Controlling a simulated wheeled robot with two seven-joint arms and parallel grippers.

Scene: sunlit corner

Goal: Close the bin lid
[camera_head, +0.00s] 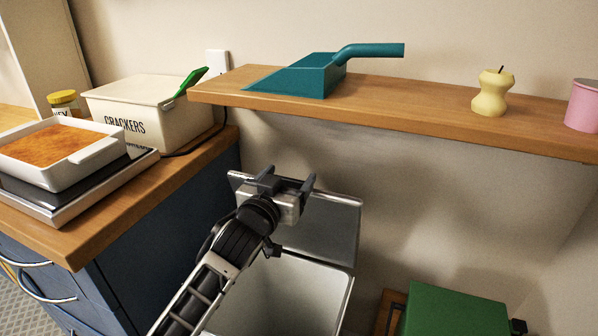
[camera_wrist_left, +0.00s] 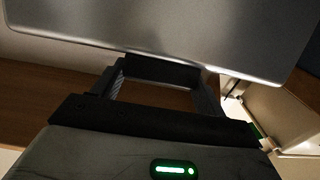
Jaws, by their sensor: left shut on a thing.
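The grey metal bin lid (camera_head: 325,230) stands raised, nearly upright, at the back of the open bin (camera_head: 290,295). The bin's pale inside shows below it. My left gripper (camera_head: 287,181) is at the lid's upper edge, shut on the lid, and hides part of it. In the left wrist view the lid (camera_wrist_left: 165,30) fills the top, against the fingers of my left gripper (camera_wrist_left: 160,75). The exact contact is dark there. My right gripper is in neither view.
A wooden shelf (camera_head: 430,112) above holds a teal dustpan (camera_head: 300,75), a yellow apple core shape (camera_head: 492,95) and a pink cup (camera_head: 583,105). A blue cabinet (camera_head: 160,255) stands left of the bin. A green box (camera_head: 455,310) stands at lower right.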

